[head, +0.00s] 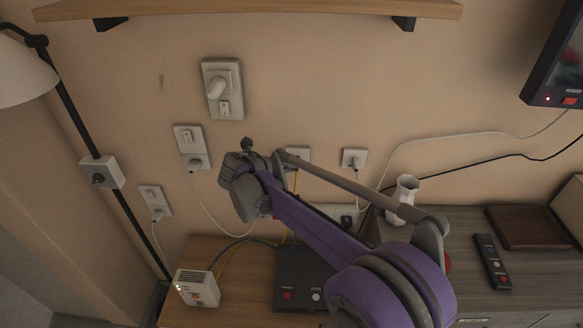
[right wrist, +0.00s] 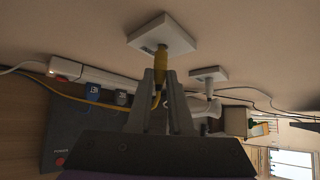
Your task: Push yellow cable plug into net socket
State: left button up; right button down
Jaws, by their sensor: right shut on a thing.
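The net socket (right wrist: 163,34) is a white square wall plate in the right wrist view. It also shows in the head view (head: 299,154), partly covered by my right arm. The yellow plug (right wrist: 161,66) stands upright between my right gripper's fingers (right wrist: 160,78), which are shut on it. Its upper end meets the dark opening on the socket's face; how deep it sits I cannot tell. The yellow cable (right wrist: 40,85) runs off to the left in the wrist view. My right fingertips are hidden in the head view. My left gripper is not in view.
A second wall socket (head: 354,158) with a white plug is to the right. A black box (head: 297,268), a white box (head: 197,289) and a white vase (head: 406,190) stand below the wall.

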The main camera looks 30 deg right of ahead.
jog(key=shift+w+d, duration=0.25)
jog(key=shift+w, duration=0.15)
jog(key=c, duration=0.7)
grip_release()
jog(key=shift+c, duration=0.2)
jog(key=shift+s, duration=0.1)
jog(key=s+a, duration=0.4)
jog(key=s, duration=0.3)
jog(key=shift+s+a+b, duration=0.3)
jog(key=shift+a+b, duration=0.05)
jog(key=shift+a, duration=0.05)
